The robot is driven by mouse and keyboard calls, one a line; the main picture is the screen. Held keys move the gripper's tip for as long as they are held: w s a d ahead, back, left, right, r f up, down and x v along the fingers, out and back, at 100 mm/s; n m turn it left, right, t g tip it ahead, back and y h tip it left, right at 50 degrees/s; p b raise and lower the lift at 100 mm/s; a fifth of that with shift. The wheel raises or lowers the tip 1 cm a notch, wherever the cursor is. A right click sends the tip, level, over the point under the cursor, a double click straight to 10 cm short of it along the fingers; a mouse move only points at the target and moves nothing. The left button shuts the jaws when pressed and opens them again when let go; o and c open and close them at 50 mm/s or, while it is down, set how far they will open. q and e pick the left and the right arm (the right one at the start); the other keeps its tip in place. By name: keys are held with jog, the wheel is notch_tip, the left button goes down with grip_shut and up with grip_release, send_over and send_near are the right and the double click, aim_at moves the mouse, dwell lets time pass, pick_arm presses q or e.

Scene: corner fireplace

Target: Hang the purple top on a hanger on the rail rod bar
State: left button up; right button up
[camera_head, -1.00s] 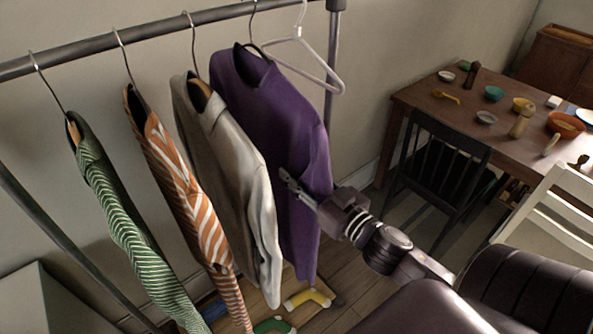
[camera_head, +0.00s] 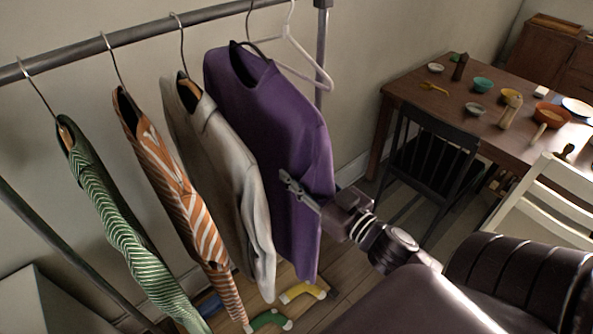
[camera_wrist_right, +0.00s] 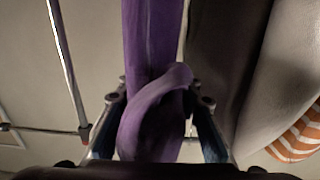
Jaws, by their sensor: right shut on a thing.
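The purple top (camera_head: 265,120) hangs on a dark hanger whose hook (camera_head: 250,22) reaches up to the rail rod bar (camera_head: 95,44). It is the rightmost garment. My right gripper (camera_head: 290,188) is at its lower front, on the sleeve side. In the right wrist view, my right gripper (camera_wrist_right: 158,125) is shut on a bunched fold of the purple top (camera_wrist_right: 152,50), with cloth between both fingers. An empty white hanger (camera_head: 300,55) hangs just right of the purple top. My left gripper is not in view.
A grey-white shirt (camera_head: 225,160), an orange striped top (camera_head: 175,190) and a green striped top (camera_head: 110,215) hang to the left on the bar. A rail post (camera_head: 322,60) stands at right. A dark chair (camera_head: 435,150) and table (camera_head: 445,105) stand at right.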

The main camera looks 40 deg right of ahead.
aim_at(328, 197)
jog(key=shift+s+d+r+p, duration=0.1)
jog(key=shift+s+d+p, duration=0.1)
jog(key=shift+s, duration=1.4)
jog(key=shift+s+d+p, duration=0.1)
jog(key=shift+s+p, duration=0.05)
jog(key=shift+s, duration=1.4)
